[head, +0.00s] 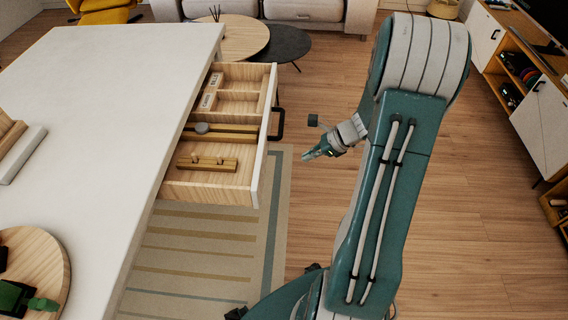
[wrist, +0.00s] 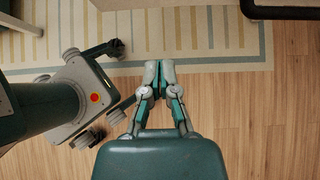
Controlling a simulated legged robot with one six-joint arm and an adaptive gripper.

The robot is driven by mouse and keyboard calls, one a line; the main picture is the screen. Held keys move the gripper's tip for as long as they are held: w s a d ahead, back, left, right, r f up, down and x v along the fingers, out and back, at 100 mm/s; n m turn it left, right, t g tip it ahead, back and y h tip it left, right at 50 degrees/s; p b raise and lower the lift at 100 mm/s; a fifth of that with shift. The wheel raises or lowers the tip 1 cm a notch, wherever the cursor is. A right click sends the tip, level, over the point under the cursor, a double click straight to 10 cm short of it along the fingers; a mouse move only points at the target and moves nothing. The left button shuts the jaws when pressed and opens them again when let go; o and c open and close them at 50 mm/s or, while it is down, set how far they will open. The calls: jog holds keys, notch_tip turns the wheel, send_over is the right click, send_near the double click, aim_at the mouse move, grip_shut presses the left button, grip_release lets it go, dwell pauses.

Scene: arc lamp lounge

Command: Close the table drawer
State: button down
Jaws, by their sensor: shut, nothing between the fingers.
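The table drawer (head: 256,165) is pulled out from the right side of the white table (head: 110,75) in the head view. Its front carries a dark handle (head: 281,123). Inside are wooden dividers, a small labelled box (head: 210,90) and brass-coloured pieces (head: 207,163). My gripper (head: 306,157) is to the right of the drawer front, apart from the handle. In the wrist view my gripper (wrist: 160,64) is shut and empty, with floor and rug beneath its fingertips.
A striped rug (head: 200,250) lies under the drawer, with bare wooden floor to its right. A round wooden tray (head: 50,255) sits on the table. Two round low tables and a sofa (head: 305,10) stand behind. A cabinet (head: 545,120) stands at the right.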

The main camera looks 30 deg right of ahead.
aim_at(263, 170)
jog(key=x, duration=0.3)
jog(key=a+r+x, duration=0.1)
jog(key=x, duration=0.6)
jog(key=shift+w+a, duration=0.35)
jog(key=shift+a, duration=0.1)
jog(key=shift+w+a, duration=0.5)
jog(key=shift+w, duration=0.1)
jog(key=shift+a, duration=0.15)
jog(key=shift+w+a, duration=0.15)
jog(key=shift+a, duration=0.15)
jog(key=w+a, duration=0.5)
jog(key=a, duration=0.3)
jog(key=w+a, duration=0.5)
jog(key=a, duration=0.3)
jog(key=w+a, duration=0.6)
jog(key=a, duration=0.2)
jog(key=shift+w, duration=0.2)
